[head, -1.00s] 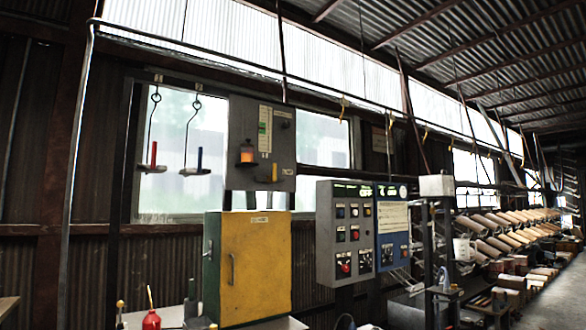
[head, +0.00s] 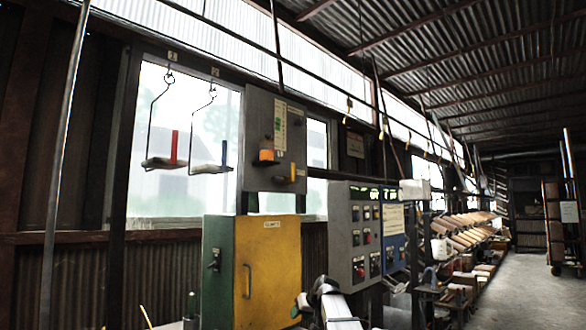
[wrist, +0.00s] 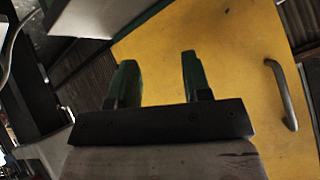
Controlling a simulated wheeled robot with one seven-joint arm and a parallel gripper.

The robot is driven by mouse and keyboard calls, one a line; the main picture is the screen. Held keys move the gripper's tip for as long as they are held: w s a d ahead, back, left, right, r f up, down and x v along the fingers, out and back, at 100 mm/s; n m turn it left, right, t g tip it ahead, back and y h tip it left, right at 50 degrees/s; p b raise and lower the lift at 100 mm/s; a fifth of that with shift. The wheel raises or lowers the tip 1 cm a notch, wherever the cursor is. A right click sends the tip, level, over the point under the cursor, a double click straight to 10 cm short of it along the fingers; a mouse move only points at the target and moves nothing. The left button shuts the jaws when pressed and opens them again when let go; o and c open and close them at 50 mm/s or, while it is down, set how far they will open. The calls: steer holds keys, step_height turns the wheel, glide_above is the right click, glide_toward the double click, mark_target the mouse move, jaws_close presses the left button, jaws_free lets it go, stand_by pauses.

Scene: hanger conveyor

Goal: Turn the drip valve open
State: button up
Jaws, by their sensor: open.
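I cannot tell for sure which part is the drip valve. A grey wall panel (head: 262,115) holds an orange cup (head: 266,154) and a small yellow handle (head: 288,178) at its lower right. Below it stands a yellow cabinet (head: 265,270) with a door handle and a dark green fitting (head: 215,260) on its left side. In the wrist view my gripper (wrist: 157,78) is open and empty, its two green fingers apart in front of the yellow cabinet door (wrist: 225,50). The door handle (wrist: 282,95) is to their right. My gripper's fingers cannot be made out in the head view.
Two hangers carry a red rod (head: 174,147) and a blue rod (head: 224,153) left of the panel. Grey (head: 352,235) and blue (head: 392,238) control boxes stand right of the cabinet. The floor (head: 520,270) at the right is clear.

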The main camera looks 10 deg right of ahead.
mark_target(294, 165)
steer(key=w+d+r+n+t+y, duration=0.1)
steer(key=w+d+r+t, duration=0.1)
steer(key=r, duration=1.4)
steer(key=w+d+r+n+t+y, duration=0.1)
steer(key=w+r+t+y, duration=0.15)
steer(key=r, duration=1.35)
steer(key=s+d+r+n+t+y, duration=0.1)
steer(key=s+r+n, duration=0.1)
steer(key=r, duration=1)
steer(key=s+d+r+n+t+y, duration=0.1)
steer(key=s+r, duration=0.2)
steer(key=r, duration=1)
steer(key=x, duration=1)
steer(key=shift+w+a+f, duration=0.1)
steer(key=shift+w+a, duration=0.15)
steer(key=shift+w, duration=0.05)
jaws_close()
